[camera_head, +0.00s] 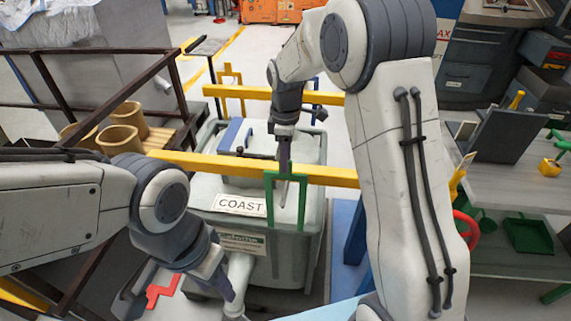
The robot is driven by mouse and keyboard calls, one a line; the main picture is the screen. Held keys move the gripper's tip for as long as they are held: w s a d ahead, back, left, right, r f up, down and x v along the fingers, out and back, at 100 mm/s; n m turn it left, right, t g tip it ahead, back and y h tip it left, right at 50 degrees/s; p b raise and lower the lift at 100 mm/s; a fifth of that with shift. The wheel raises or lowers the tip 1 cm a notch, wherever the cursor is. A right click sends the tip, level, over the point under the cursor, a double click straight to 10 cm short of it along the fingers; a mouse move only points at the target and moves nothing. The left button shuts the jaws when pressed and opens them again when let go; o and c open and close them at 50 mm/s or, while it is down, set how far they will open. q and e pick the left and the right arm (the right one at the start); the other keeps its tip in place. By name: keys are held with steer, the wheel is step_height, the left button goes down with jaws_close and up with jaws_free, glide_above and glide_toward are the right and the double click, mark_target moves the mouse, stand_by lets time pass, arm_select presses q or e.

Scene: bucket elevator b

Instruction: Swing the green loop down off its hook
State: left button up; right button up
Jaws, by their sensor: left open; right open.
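The green loop (285,176) is an upside-down U in front of the front yellow bar (225,165), with its two legs hanging down. My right gripper (284,166) points down from above, with its tips at the loop's top edge. I cannot tell whether it touches the loop. It is open, though its fingers look narrow from here. My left gripper (226,291) is open and low at the front, away from the loop, beside a pale upright pipe (239,275). The loop's hook cannot be made out; my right gripper covers that area.
A grey-green bin labelled COAST (306,225) stands below and behind the loop. A second yellow bar (235,92) runs farther back. A red bracket (163,290) lies near my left gripper. A dark railing (90,50) is at left, a grey workbench (530,185) at right.

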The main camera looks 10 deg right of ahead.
mark_target(285, 176)
steer(key=shift+f, duration=1.75)
jaws_close()
